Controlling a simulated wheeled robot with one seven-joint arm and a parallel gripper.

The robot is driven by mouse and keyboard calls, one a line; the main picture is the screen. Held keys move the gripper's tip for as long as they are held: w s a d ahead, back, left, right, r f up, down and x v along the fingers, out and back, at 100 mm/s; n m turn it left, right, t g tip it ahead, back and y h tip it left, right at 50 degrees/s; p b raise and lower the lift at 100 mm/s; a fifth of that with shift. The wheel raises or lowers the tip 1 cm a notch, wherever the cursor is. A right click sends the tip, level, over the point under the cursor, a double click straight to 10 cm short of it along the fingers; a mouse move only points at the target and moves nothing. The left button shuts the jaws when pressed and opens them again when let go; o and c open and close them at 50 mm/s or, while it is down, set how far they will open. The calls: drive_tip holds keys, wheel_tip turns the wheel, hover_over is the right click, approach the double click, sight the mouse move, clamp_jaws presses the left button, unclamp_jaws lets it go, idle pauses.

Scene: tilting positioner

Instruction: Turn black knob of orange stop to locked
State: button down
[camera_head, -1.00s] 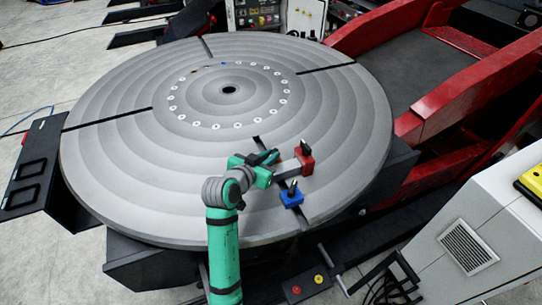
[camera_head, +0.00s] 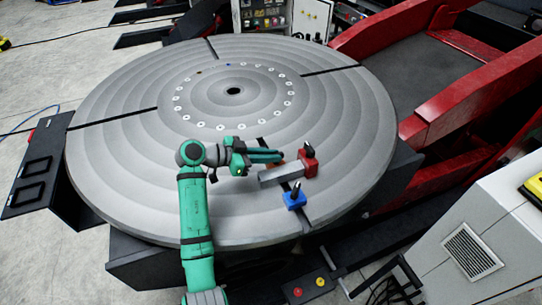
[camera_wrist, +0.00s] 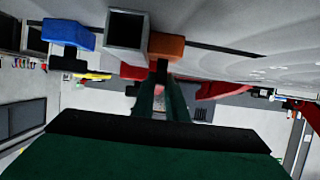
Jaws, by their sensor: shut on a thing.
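The orange stop (camera_wrist: 166,46) sits on the grey round table, beside the open end of a grey square tube (camera_wrist: 127,32) in the wrist view. Its black knob (camera_wrist: 162,71) shows just at my fingertips. My gripper (camera_wrist: 161,84) is shut on this knob. In the head view my gripper (camera_head: 280,156) reaches in from the left and hides most of the orange stop (camera_head: 272,165). The knob's locked or unlocked state cannot be told.
A red stop (camera_head: 309,164) with a black knob stands at the tube's right end. A blue stop (camera_head: 294,200) with a black knob stands in front of the tube. The round table (camera_head: 130,190) is clear to the left.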

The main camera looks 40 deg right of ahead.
drive_tip(key=shift+s+f, duration=0.1)
idle(0.3)
drive_tip(key=c, duration=1.8)
unclamp_jaws()
drive_tip(key=shift+w, duration=0.2)
drive_tip(key=shift+o, duration=0.2)
drive_tip(key=shift+s+d, duration=0.25)
drive_tip(key=shift+d, duration=0.05)
drive_tip(key=shift+w+a, duration=0.15)
drive_tip(key=shift+a, duration=0.2)
drive_tip(key=v, duration=1)
drive_tip(key=shift+r, duration=0.25)
drive_tip(key=shift+d+g, duration=0.2)
drive_tip(key=shift+g, duration=0.1)
